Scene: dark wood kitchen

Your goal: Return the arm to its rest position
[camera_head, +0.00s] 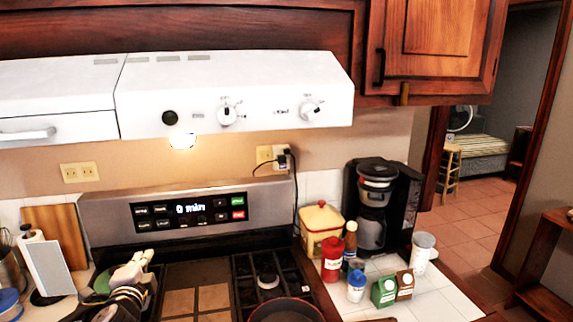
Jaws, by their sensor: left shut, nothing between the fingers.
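My left gripper (140,264) shows at the lower left, with its dark, banded wrist below it at the picture's bottom edge. Its pale fingers are shut with nothing between them. It is in front of the stove, near the left end of the control panel (190,212), and looks apart from it. My right gripper is out of view.
A dark pan (286,311) sits on the stove grates (268,270). A white range hood (235,95) hangs above. Right of the stove stand a yellow canister (320,226), red bottle (332,260), small cartons (384,291) and black coffee maker (380,200).

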